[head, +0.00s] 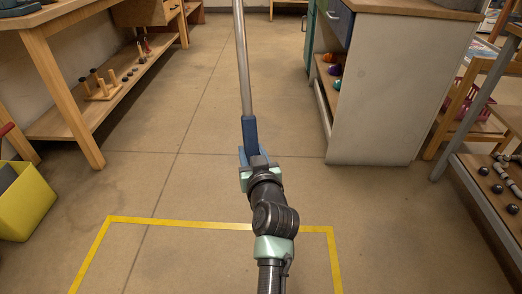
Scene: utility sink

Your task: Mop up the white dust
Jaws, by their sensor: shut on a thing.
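My gripper (256,157) is shut on the blue lower grip of a long metal pole, likely the mop handle (243,75). The handle points up and away from my gripper and runs out of the top of the head view. Its far end, and any mop head, is out of view. I cannot make out white dust on the visible floor (190,185).
A wooden workbench (65,100) with a low shelf stands at the left, and a yellow bin (25,200) at the left edge. A grey cabinet (390,95) and metal shelf rack (480,190) stand at the right. Yellow tape (180,221) marks the floor. The middle aisle is clear.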

